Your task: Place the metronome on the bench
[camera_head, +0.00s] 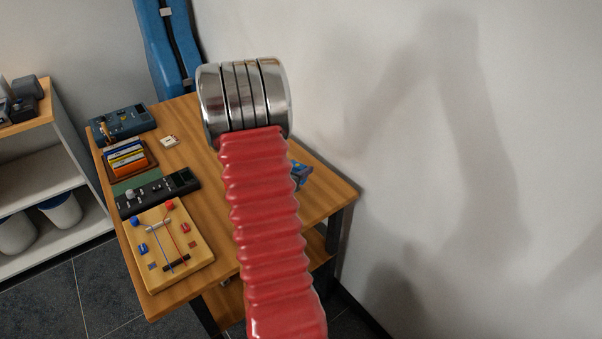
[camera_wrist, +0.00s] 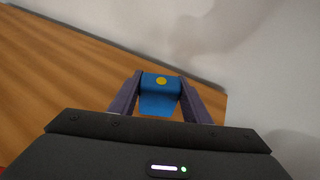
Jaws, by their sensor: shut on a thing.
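My gripper (camera_wrist: 160,78) is shut on a small blue block with a yellow dot, which I take for the metronome (camera_wrist: 158,98). One dark finger lies on each side of it in the wrist view. In the head view a bit of blue, likely the same thing (camera_head: 300,174), shows at the right edge of my red arm, over the right part of the bench; the arm hides the rest. The bench (camera_head: 215,195) is a wooden-topped table with dark legs, and its top also fills the left of the wrist view (camera_wrist: 60,75). I cannot tell whether the metronome touches it.
On the bench's left side are a wooden board with cords (camera_head: 168,246), a black device (camera_head: 157,193), a tray of colored cards (camera_head: 128,158), a blue-grey device (camera_head: 122,122) and a small pale block (camera_head: 169,141). A wall (camera_head: 440,120) stands close on the right.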

